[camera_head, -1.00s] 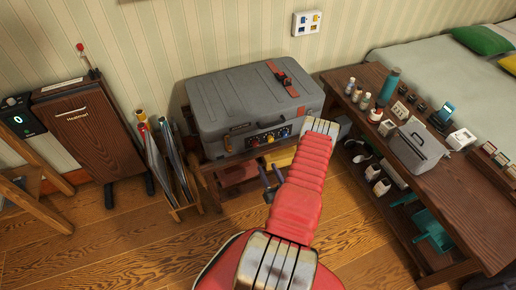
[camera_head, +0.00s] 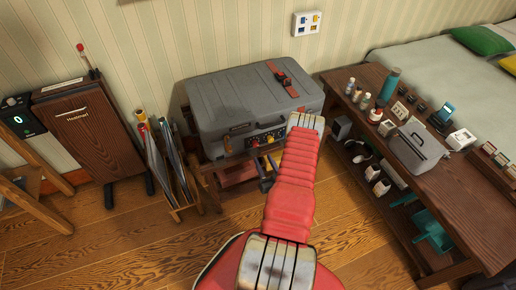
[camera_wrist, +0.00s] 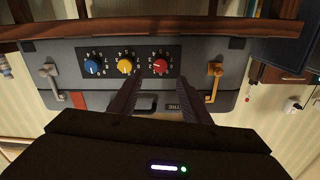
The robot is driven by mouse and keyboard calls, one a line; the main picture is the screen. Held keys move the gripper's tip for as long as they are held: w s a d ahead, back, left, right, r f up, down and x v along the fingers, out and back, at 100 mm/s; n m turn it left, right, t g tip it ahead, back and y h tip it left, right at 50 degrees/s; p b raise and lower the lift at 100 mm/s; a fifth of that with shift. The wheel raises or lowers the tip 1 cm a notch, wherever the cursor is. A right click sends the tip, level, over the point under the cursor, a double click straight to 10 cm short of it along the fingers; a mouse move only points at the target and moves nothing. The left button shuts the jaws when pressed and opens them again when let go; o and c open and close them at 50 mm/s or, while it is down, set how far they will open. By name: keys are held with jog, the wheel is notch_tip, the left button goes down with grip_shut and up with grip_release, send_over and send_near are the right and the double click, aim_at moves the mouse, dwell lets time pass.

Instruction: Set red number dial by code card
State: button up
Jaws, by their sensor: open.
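A grey suitcase (camera_head: 225,100) lies on a low wooden stand, its front panel carrying a red dial (camera_wrist: 160,67), a yellow dial (camera_wrist: 124,66) and a blue dial (camera_wrist: 92,67), each ringed by numbers. The wrist view shows the panel upside down. My gripper (camera_wrist: 159,82) is open and empty, its dark fingertips either side of the red dial in the picture; contact does not show. In the head view my gripper (camera_head: 267,175) is small, below the panel, partly behind my arm.
A wooden bench (camera_head: 455,195) with bottles and small items stands right of the suitcase. Latches (camera_wrist: 213,82) and a handle (camera_wrist: 146,103) sit near the panel. Floor in front is clear.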

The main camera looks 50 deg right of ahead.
aim_at(257, 145)
jog(key=x, duration=0.8)
jog(key=shift+w+d, duration=0.1)
jog(key=shift+w, duration=0.15)
jog(key=shift+c, duration=0.5)
jog(key=c, duration=0.9)
jog(key=shift+s+d, duration=0.1)
jog(key=shift+d, duration=0.1)
jog(key=shift+c, duration=0.2)
jog(key=shift+a, duration=0.1)
